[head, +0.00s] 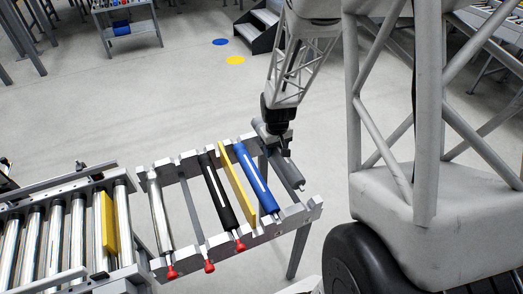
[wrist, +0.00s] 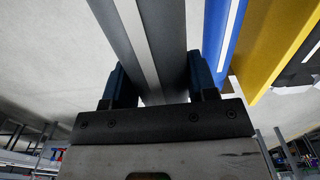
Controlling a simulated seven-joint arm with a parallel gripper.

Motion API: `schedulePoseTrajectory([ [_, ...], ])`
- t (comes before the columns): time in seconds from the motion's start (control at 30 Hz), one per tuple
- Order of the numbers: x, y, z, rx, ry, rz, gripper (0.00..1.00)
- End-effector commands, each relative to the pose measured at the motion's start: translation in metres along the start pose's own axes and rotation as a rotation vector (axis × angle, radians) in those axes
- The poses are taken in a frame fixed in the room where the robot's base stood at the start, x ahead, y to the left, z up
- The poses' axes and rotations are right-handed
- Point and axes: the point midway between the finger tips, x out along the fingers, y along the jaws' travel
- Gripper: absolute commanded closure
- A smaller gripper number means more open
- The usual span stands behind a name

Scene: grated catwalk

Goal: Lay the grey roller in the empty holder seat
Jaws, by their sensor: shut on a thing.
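The grey roller (head: 290,171) is in my gripper (head: 277,142), at the right end of the holder rack (head: 309,208). In the wrist view the roller (wrist: 178,45), with a pale stripe, runs between both blue-tipped fingers of my gripper (wrist: 157,82). It slants alongside the blue roller (head: 251,175); whether it touches the rack I cannot tell. The rack also bears a black roller (head: 217,192) and a silver roller (head: 160,215). Between those two is a wide gap with only a thin grey bar (head: 192,210) in it.
A yellow divider (head: 238,180) stands up between the black and blue rollers. Red knobs (head: 209,266) line the rack's front edge. A roller conveyor (head: 60,235) with a yellow bar (head: 109,225) adjoins at left. Open floor (head: 150,110) lies behind the rack.

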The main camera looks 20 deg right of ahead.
Motion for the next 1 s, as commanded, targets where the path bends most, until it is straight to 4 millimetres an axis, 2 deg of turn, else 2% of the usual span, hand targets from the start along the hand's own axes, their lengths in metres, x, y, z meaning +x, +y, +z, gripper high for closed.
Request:
schedulePoseTrajectory([
  [0.1, 0.0, 0.014, 0.004, 0.003, 0.001, 0.0, 0.9],
  [0.3, 0.0, 0.024, 0.007, 0.001, 0.001, 0.0, 0.9],
  [1.0, 0.006, 0.025, 0.008, 0.0, 0.0, 0.0, 0.9],
])
